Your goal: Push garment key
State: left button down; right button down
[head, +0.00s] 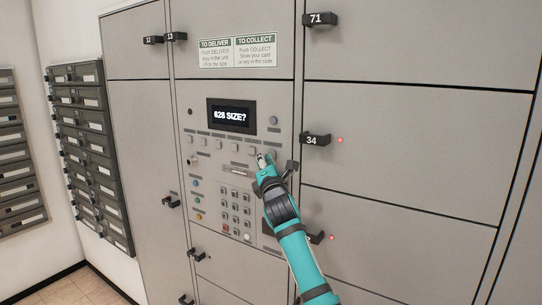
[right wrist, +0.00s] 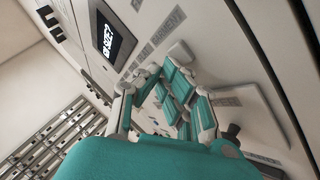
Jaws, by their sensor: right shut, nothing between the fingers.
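The grey locker panel carries a row of light push keys below a dark display (head: 231,116) that reads "628 SIZE?". In the right wrist view the word "GARMENT" is printed beside a pale square key (right wrist: 181,51), which I take as the garment key. My right gripper (head: 263,160) is shut and empty, its fingertips at the right end of the key row. In the right wrist view its fingers (right wrist: 160,76) are close to that key; I cannot tell whether they touch it. My left gripper is not in view.
A keypad (head: 235,209) sits lower on the panel, with coloured buttons to its left. Black locker handles, such as the one marked 34 (head: 316,139), stick out nearby. A bank of dark mailboxes (head: 90,140) hangs on the left wall.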

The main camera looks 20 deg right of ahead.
jog(key=shift+w+d, duration=0.25)
jog(key=shift+d, duration=0.1)
dwell(0.6)
jog(key=shift+a, duration=0.1)
jog(key=shift+s+a+p, duration=0.3)
jog(key=shift+s+a, duration=0.25)
jog(key=shift+s+a+p, duration=0.2)
jog(key=shift+s+a, duration=0.55)
jog(key=shift+a, duration=0.25)
jog(key=shift+s+a+p, duration=0.2)
jog(key=shift+s+a, duration=0.55)
jog(key=shift+a, duration=0.25)
